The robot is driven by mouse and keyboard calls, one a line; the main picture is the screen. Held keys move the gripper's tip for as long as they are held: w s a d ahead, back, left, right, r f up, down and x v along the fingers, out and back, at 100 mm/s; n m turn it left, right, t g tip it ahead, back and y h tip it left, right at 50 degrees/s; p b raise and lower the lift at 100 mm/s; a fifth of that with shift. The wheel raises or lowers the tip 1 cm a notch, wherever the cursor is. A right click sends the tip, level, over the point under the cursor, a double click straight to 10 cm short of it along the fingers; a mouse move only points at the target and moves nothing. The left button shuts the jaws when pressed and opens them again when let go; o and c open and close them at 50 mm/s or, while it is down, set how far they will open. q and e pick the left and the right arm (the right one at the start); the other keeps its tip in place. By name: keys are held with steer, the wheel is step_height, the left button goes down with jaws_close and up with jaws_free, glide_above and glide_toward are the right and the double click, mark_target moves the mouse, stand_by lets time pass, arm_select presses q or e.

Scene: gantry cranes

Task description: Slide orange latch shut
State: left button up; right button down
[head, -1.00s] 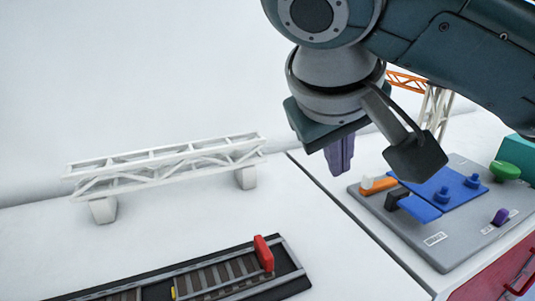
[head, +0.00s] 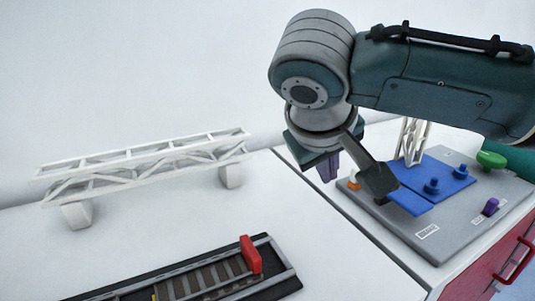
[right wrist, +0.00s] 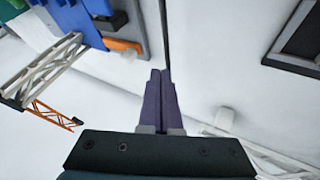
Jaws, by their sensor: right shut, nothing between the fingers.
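The orange latch (head: 352,183) is at the left edge of the grey board (head: 440,231) on the right-hand table, mostly hidden behind my right wrist part in the head view. In the right wrist view the orange latch (right wrist: 122,46) lies up and left of my fingers, with a small pale knob at its edge. My right gripper (head: 328,172) points down, left of the latch and apart from it. In the right wrist view the purple fingers of my right gripper (right wrist: 160,75) are together and empty. My left gripper is not in view.
A blue plate (head: 447,176) with knobs, a purple knob (head: 491,206) and a green knob (head: 491,159) are on the board. A white lattice tower (head: 413,140) stands behind. A track with a red stop (head: 250,254) and a white truss bridge (head: 150,165) are left. A narrow gap separates the tables.

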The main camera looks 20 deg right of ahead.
mark_target(359, 191)
steer(key=shift+x, duration=1.05)
steer(key=d+p, duration=0.1)
steer(key=d, duration=0.2)
steer(key=shift+w+d, duration=0.2)
steer(key=shift+d+f, duration=0.1)
steer(key=shift+d, duration=0.3)
steer(key=d+p, duration=0.1)
steer(key=d, duration=0.2)
steer(key=shift+w, duration=0.1)
steer(key=shift+d, duration=0.3)
